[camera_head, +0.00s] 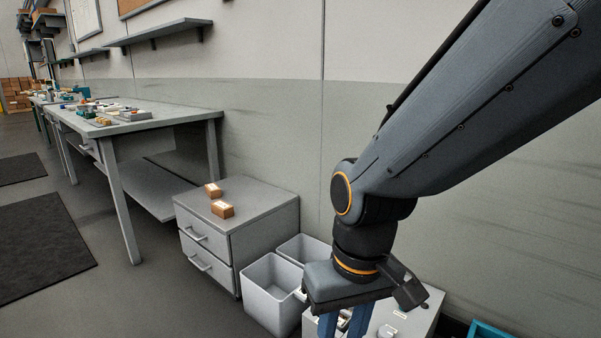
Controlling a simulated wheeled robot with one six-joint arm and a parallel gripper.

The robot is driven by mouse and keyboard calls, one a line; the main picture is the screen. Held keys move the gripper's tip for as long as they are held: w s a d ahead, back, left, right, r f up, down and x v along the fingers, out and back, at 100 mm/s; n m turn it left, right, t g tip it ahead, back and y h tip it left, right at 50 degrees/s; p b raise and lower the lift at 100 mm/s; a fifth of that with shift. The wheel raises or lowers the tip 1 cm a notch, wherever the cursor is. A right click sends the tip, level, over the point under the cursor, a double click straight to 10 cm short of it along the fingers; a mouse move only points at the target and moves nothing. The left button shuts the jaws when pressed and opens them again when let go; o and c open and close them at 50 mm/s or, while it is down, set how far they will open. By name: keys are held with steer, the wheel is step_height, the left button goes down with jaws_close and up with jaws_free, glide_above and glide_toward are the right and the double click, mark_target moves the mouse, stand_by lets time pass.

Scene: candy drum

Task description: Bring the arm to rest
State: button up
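My arm reaches in from the upper right and bends down at the wrist. My gripper (343,322) hangs at the bottom edge, pointing down, in front of a low light-grey cabinet (420,312). Its two blue fingers show with a narrow gap between them. The fingertips are cut off by the frame, so I cannot tell whether anything is held.
Two grey bins (270,291) stand left of my gripper. A drawer unit (250,205) bears two small brown boxes (222,209). A long workbench (170,115) with several items stands along the wall. Dark mats (40,245) lie on open floor at left.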

steer(key=s+d+r+m+h+p, duration=0.1)
steer(key=s+d+r+m+p, duration=0.1)
steer(key=d+r+p, duration=1.1)
step_height(320, 180, up, 4)
steer(key=m+p, duration=0.1)
steer(key=p, duration=0.6)
steer(key=shift+s+d+f+m+p, duration=0.2)
steer(key=shift+m+p, duration=0.1)
steer(key=shift+m, duration=0.1)
